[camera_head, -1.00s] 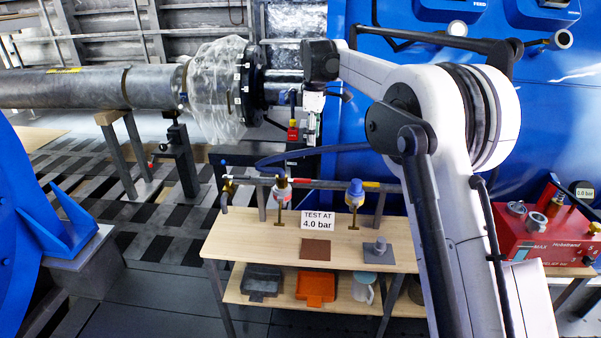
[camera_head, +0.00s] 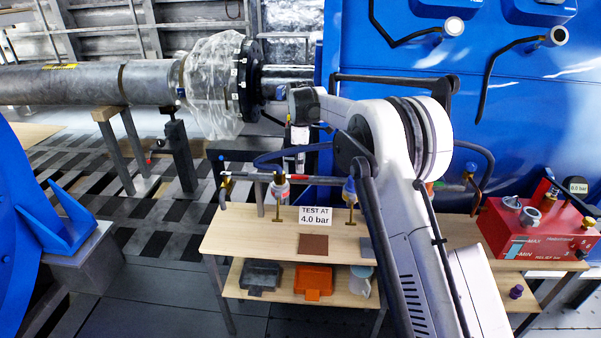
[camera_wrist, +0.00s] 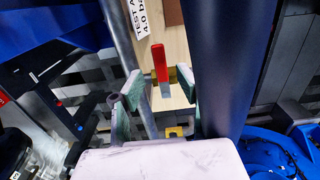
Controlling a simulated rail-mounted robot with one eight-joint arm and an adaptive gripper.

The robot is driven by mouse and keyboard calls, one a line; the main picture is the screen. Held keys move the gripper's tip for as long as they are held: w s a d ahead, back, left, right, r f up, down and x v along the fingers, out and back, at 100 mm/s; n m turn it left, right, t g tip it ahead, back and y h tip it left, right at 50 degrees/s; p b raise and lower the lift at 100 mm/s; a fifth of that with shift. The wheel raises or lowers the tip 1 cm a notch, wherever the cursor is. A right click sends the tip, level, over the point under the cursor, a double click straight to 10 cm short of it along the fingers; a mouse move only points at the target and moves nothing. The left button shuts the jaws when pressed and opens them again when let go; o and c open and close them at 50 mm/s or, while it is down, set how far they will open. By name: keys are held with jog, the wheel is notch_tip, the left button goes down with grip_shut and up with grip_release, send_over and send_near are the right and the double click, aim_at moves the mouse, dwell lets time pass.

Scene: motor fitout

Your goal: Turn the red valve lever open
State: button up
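In the wrist view the red valve lever (camera_wrist: 159,62) stands upright in the picture, with a bare metal part below it and brass beside it. My gripper (camera_wrist: 160,86) is open, its two greenish pads apart on either side of the lever's lower part. I cannot tell whether either pad touches. In the head view my gripper (camera_head: 299,162) points down at the pipe (camera_head: 322,181) along the back of the bench. A small red piece shows on the pipe just below it; the fingertips are too small to make out.
The wooden bench (camera_head: 250,236) carries a "TEST AT 4.0 bar" sign (camera_head: 315,216) and a brown square (camera_head: 313,245). A red pump unit (camera_head: 535,232) stands right. A blue hose (camera_head: 275,160) passes behind my gripper.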

aim_at(301, 176)
jog(key=shift+f, duration=1.95)
grip_shut()
